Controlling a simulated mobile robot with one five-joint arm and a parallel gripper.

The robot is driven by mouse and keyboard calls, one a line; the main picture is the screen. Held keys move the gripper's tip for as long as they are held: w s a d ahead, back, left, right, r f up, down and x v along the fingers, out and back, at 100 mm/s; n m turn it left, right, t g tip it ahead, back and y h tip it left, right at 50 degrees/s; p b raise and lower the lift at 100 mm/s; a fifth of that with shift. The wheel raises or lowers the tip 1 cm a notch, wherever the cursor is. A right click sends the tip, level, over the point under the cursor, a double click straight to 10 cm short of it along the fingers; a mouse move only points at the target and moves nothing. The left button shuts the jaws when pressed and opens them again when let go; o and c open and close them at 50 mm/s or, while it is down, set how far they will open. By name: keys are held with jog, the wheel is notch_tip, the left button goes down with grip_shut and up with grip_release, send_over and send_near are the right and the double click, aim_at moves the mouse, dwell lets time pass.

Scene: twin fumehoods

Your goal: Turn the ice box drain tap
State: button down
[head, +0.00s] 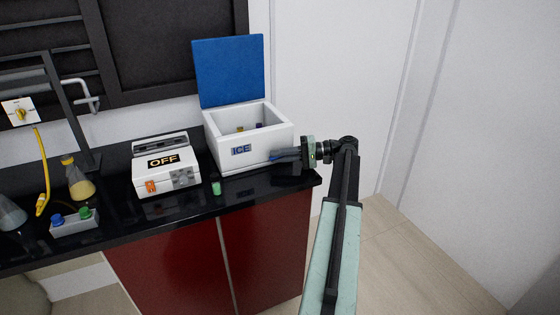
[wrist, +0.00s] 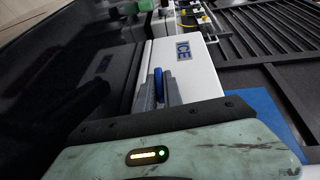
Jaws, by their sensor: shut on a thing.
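The white ice box (head: 262,154) stands on the black counter with its blue lid (head: 229,71) raised and "ICE" on its front. It also shows in the wrist view (wrist: 202,77). A blue drain tap (wrist: 158,84) is at the box's lower right side. My gripper (head: 276,156) reaches in from the right and is shut on the blue tap. In the wrist view its two grey fingers (wrist: 160,93) lie on either side of the tap handle. The head view hides most of the tap behind the fingers.
A white device marked "OFF" (head: 165,172) stands left of the box. A small green-capped vial (head: 215,186) is in front. A flask with yellow liquid (head: 81,182) and a rack (head: 75,223) are further left. The counter ends just right of the box.

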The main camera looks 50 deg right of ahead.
jog(key=shift+f, duration=0.1)
dwell(0.3)
jog(key=c, duration=1.5)
grip_release()
